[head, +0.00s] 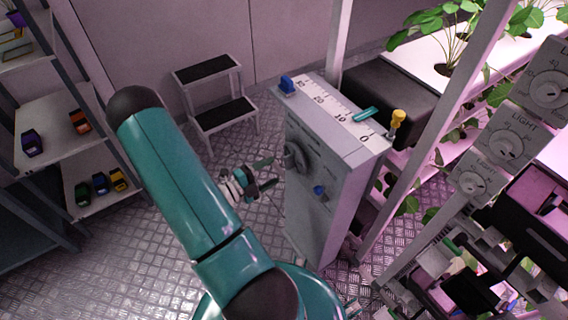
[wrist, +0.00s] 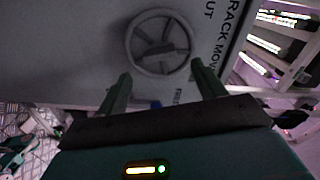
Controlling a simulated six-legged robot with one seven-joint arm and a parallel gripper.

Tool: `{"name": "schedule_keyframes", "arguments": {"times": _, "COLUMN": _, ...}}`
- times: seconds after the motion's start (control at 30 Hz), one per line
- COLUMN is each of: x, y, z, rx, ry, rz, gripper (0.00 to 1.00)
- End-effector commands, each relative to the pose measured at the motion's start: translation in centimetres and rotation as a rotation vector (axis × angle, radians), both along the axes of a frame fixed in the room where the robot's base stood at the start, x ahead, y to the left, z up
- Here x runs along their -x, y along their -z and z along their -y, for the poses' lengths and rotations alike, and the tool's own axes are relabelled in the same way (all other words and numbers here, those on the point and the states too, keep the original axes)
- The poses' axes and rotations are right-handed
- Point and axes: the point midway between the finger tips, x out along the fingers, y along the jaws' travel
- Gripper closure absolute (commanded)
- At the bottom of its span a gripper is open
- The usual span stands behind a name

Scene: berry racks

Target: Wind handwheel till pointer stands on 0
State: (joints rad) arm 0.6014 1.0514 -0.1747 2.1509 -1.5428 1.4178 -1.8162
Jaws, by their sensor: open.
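The handwheel (head: 295,158) is a grey spoked wheel on the side of a pale cabinet (head: 316,215). It also shows in the wrist view (wrist: 160,42), facing me beyond my fingertips. A scale (head: 335,110) runs along the cabinet top, with 0 at its near right end. The teal pointer (head: 365,114) lies at the scale between the 10 and the 0 marks, off the 0. My gripper (head: 265,174) is open and empty in front of the wheel, apart from it in the head view. In the wrist view its fingers (wrist: 160,70) stand spread below the wheel's middle.
A yellow-topped knob (head: 398,118) stands by the 0 end and a blue block (head: 288,84) at the other end. A blue knob (head: 320,192) sits below the wheel. A step stool (head: 215,92) stands behind; plant racks (head: 375,200) flank the right.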

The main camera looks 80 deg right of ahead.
Motion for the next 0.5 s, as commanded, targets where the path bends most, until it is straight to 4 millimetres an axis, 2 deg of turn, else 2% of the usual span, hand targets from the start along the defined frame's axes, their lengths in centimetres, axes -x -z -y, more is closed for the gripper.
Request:
{"name": "schedule_keyframes", "arguments": {"times": 0.03, "x": 0.8, "y": 0.0, "z": 0.8, "rx": 0.0, "ry": 0.005, "rz": 0.0, "gripper": 0.31}}
{"name": "schedule_keyframes", "arguments": {"times": 0.23, "x": 3.0, "y": 0.0, "z": 3.6, "rx": 0.001, "ry": 0.003, "rz": 0.001, "gripper": 0.31}}
{"name": "schedule_keyframes", "arguments": {"times": 0.5, "x": 4.0, "y": 0.0, "z": 5.1, "rx": 0.001, "ry": -0.003, "rz": 0.001, "gripper": 0.31}}
